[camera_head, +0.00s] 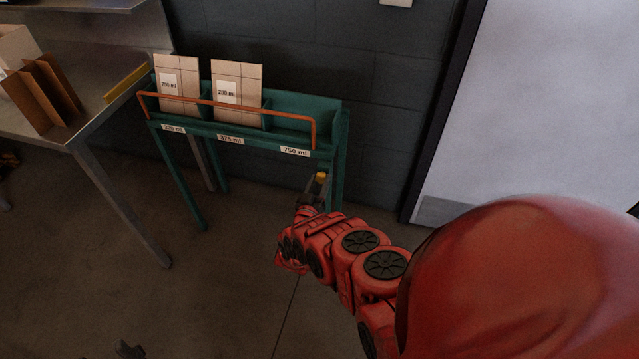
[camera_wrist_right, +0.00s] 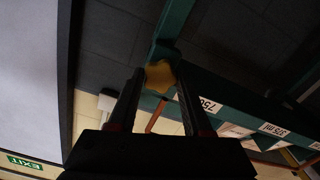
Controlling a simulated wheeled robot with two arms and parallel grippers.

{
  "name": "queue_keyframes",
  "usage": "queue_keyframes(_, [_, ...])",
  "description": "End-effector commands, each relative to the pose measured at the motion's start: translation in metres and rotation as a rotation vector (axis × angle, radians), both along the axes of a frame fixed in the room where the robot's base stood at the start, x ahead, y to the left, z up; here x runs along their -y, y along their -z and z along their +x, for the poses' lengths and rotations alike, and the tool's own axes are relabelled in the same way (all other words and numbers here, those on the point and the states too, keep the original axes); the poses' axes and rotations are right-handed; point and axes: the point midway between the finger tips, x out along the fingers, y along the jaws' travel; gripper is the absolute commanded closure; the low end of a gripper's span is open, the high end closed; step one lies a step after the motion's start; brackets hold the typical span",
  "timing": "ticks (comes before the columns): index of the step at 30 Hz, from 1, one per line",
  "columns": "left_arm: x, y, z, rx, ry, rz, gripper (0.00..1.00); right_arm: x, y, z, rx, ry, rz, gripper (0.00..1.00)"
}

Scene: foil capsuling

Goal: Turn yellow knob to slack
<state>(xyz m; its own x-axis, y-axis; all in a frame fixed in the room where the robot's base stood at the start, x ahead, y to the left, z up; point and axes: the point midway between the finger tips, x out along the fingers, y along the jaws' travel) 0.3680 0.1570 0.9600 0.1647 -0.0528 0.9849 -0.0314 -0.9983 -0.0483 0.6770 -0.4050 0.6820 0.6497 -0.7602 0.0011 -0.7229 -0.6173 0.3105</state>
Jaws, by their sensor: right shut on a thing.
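The yellow knob (camera_head: 321,177) sits on the right front leg of the green rack (camera_head: 341,150), below the 750 ml label. It shows large in the right wrist view (camera_wrist_right: 161,76), with rounded lobes. My right gripper (camera_head: 314,190) reaches up to it from below. In the wrist view its two dark fingers (camera_wrist_right: 155,88) stand on either side of the knob and are shut on it. No pointer or slack marking can be read. A small dark shape at the bottom left of the head view may be part of my left gripper, but its jaws cannot be made out.
The rack holds two cartons, one marked 750 ml (camera_head: 178,88) and one (camera_head: 237,95) beside it; its right bay is empty. An orange bar (camera_head: 225,103) runs across its front. A metal table (camera_head: 75,130) stands at left. A dark wall is behind; the floor between is clear.

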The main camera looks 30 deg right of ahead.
Motion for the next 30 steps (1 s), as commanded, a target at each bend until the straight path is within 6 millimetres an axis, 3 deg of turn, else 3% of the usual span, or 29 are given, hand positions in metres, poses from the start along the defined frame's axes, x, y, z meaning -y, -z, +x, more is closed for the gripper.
queue_keyframes(14, [0.0000, 0.0008, 0.0000, 0.000, 0.000, 0.000, 0.50, 0.0006, 0.0009, -0.0007, -0.014, 0.002, -0.008, 1.00])
queue_keyframes(15, [0.0000, 0.0008, 0.0000, 0.000, 0.000, 0.000, 0.50, 0.0006, 0.0010, -0.0007, -0.014, 0.002, -0.008, 0.47])
queue_keyframes(19, [0.0000, 0.0008, 0.0000, 0.000, 0.000, 0.000, 0.50, 0.0006, 0.0007, -0.0005, -0.012, 0.002, -0.009, 0.23])
queue_keyframes(30, [0.0000, 0.0001, 0.0000, 0.000, 0.000, 0.000, 0.50, -0.0023, 0.0003, -0.0017, -0.011, 0.001, -0.007, 0.20])
